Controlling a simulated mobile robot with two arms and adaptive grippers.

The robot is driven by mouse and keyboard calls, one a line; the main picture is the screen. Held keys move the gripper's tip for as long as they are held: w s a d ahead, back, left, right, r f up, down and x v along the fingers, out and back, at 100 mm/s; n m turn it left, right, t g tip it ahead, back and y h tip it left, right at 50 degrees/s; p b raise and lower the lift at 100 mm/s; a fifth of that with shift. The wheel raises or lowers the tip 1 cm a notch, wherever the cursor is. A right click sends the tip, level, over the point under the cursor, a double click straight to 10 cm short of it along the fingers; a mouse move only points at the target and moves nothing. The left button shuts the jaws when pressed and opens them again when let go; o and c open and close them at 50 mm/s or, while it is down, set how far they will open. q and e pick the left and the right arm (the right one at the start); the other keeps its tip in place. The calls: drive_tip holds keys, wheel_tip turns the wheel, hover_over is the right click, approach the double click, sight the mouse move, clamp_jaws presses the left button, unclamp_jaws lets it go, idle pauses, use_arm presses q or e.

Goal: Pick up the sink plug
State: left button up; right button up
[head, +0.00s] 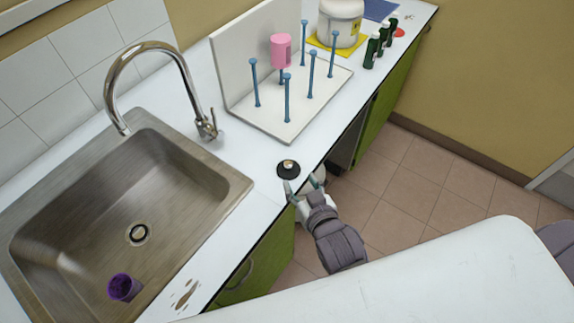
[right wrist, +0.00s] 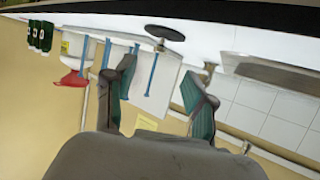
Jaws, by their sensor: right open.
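The sink plug (head: 288,169) is a black disc with a small metal knob on top. It lies on the white counter between the sink and the peg rack, near the front edge. In the right wrist view the plug (right wrist: 165,31) shows upside down, beyond the fingers. My right gripper (head: 303,185) is open and empty at the counter's front edge, close to the plug on its near side. Its two fingers also show apart in the right wrist view (right wrist: 165,80). Whether a fingertip touches the plug, I cannot tell. My left gripper is not in view.
A metal sink (head: 70,220) with a tall faucet (head: 150,45) is at the left; a purple cup (head: 123,287) lies in it. Green-black bottles (head: 371,50) and a white tub (head: 340,20) stand farther back.

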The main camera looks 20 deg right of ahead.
sight(289, 165)
drive_tip(key=x, duration=0.3)
drive_tip(key=shift+w, duration=0.25)
drive_tip(key=shift+w+a+f, duration=0.25)
drive_tip(key=shift+w+f, duration=0.1)
drive_tip(key=shift+w, duration=0.35)
drive_tip(key=shift+w+p, duration=0.2)
drive_tip(key=shift+p, duration=0.15)
drive_tip(key=p+x, duration=0.1)
drive_tip(key=x, duration=0.3)
drive_tip(key=shift+w+d+f, duration=0.1)
drive_tip(key=shift+w+d, duration=0.05)
drive_tip(key=shift+w, duration=0.1)
drive_tip(key=shift+w+f, duration=0.1)
drive_tip(key=shift+w, duration=0.05)
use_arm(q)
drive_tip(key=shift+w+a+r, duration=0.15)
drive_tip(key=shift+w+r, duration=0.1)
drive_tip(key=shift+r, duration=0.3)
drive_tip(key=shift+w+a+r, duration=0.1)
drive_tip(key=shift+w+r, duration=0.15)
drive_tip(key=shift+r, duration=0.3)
use_arm(e)
drive_tip(key=shift+c, duration=1)
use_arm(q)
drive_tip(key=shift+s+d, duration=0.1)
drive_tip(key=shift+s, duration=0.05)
use_arm(e)
clamp_jaws()
